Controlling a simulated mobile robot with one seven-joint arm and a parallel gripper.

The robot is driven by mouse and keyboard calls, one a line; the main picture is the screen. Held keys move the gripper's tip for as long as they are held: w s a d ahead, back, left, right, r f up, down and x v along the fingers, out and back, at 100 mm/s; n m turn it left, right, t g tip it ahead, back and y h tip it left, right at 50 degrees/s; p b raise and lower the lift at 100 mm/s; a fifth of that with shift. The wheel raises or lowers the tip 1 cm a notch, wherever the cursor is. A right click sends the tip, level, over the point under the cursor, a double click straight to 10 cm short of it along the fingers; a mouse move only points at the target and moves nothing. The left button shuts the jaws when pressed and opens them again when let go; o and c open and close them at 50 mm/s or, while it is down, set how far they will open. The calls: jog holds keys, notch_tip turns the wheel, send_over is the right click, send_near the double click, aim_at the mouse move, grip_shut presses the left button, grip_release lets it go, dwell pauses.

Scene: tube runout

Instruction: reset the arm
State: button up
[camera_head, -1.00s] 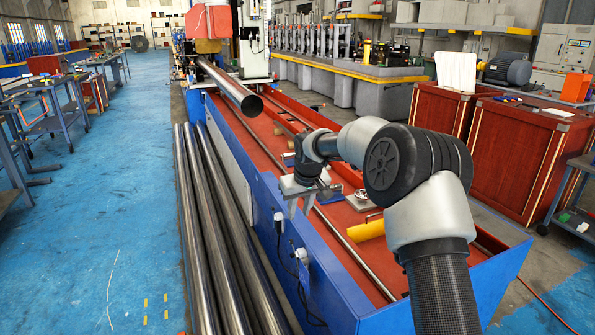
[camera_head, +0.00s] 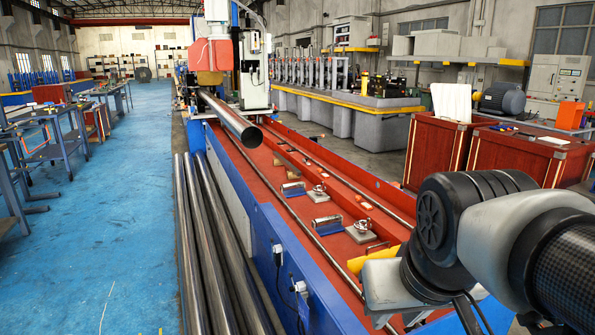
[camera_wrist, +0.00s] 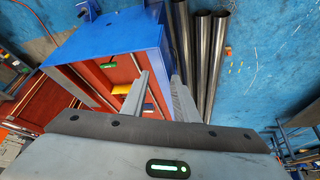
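My arm (camera_head: 475,235) reaches in from the lower right of the head view, bent low beside the near end of the blue machine bed. My gripper shows in the wrist view (camera_wrist: 160,84) with its two grey fingers apart and nothing held between them. In the head view the gripper end is partly hidden by the arm and cut by the bottom edge. The wrist view looks down over the end of the blue bed (camera_wrist: 115,38), with its red floor beyond the fingers.
A long steel tube (camera_head: 232,122) projects from the machine over the red runout bed (camera_head: 272,188). Several steel tubes (camera_head: 213,250) lie along its left side. Red cabinets (camera_head: 437,150) stand right.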

jog(key=s+r+p, duration=0.3)
jog(key=r+p, duration=1.9)
jog(key=p, duration=0.1)
jog(key=shift+p, duration=0.35)
